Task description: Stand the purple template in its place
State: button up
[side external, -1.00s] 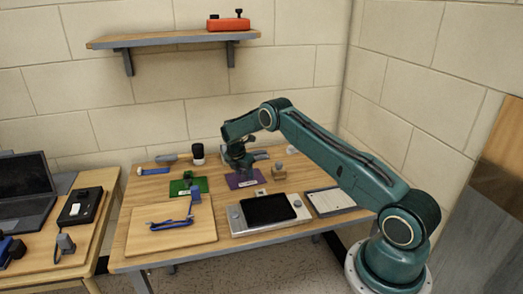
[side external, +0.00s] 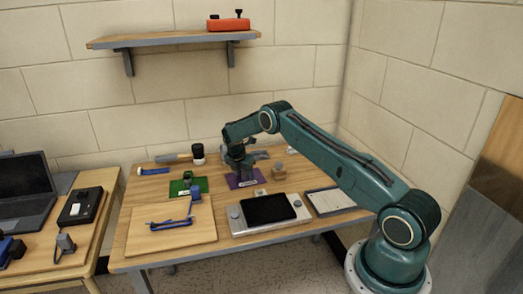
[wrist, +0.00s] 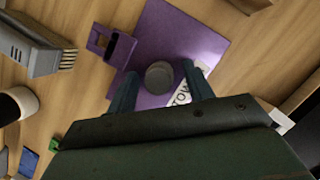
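A flat purple sheet (side external: 243,181) with a white label lies toward the back of the table. In the wrist view the sheet (wrist: 192,38) has a small purple frame-like piece (wrist: 112,46) at its edge. A grey round knob (wrist: 159,77) stands over the sheet; what it belongs to is hard to tell. My gripper (side external: 240,172) is low over the sheet. In the wrist view its fingers (wrist: 160,80) are apart, one on each side of the knob, with gaps visible. I cannot tell which purple piece is the template.
A green mat (side external: 202,183) with a blue piece lies left of the purple sheet. A wooden board (side external: 170,236), a grey tablet device (side external: 268,214) and a tray (side external: 330,201) are in front.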

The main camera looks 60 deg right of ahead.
jog(key=shift+s+f, duration=0.4)
jog(key=c, duration=0.9)
jog(key=shift+a, duration=0.1)
jog(key=shift+c, duration=0.5)
jog(key=shift+r, duration=0.15)
jog(key=shift+w+r, duration=0.15)
jog(key=shift+r, duration=0.6)
jog(key=shift+w+r, duration=0.1)
jog(key=shift+r, duration=2.3)
